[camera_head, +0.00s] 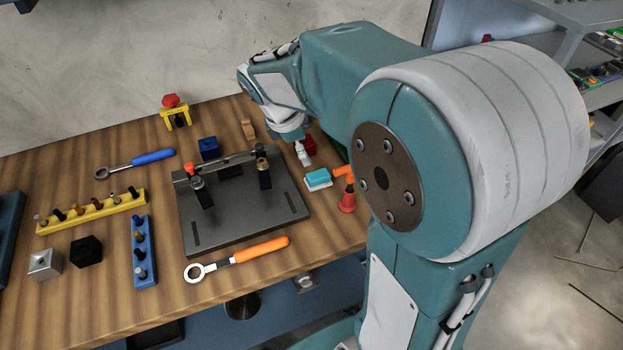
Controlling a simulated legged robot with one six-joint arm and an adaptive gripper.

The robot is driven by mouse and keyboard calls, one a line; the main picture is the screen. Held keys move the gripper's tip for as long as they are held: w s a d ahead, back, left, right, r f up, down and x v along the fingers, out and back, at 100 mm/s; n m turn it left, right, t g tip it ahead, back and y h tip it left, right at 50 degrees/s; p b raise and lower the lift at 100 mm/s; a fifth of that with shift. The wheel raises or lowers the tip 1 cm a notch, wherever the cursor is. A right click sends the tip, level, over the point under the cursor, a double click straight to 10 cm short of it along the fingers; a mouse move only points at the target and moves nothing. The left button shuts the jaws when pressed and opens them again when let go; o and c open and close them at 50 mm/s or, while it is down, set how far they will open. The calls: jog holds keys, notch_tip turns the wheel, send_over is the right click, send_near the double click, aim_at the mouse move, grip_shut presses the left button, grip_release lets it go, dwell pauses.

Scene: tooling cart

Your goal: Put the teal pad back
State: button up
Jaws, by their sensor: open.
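The teal pad (318,177) is a small block with a teal top and a pale lower layer. It lies on the wooden table just right of the dark fixture plate (236,226). My gripper (303,158) hangs down from my wrist behind the pad, at the plate's back right corner. It is open, and I see nothing held in it. It is small in view, so its height above the table is hard to judge. The pad is apart from it.
A red block (310,146) is close behind my gripper. A red-orange tool (347,198) stands right of the pad, partly hidden by my arm. An orange-handled wrench (237,259) lies in front of the plate. Blue (144,252) and yellow (91,212) peg racks are left.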

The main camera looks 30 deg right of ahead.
jog(key=s+a+r+m+t+y, duration=0.2)
jog(key=s+m, duration=0.5)
jog(key=s, duration=0.1)
jog(key=s+a+r+m+t+y, duration=0.1)
jog(key=s+a+r+m+t, duration=0.2)
jog(key=s+m, duration=0.5)
jog(key=shift+s+a+r+y, duration=0.35)
jog(key=shift+s+y, duration=0.05)
jog(key=shift+s, duration=0.35)
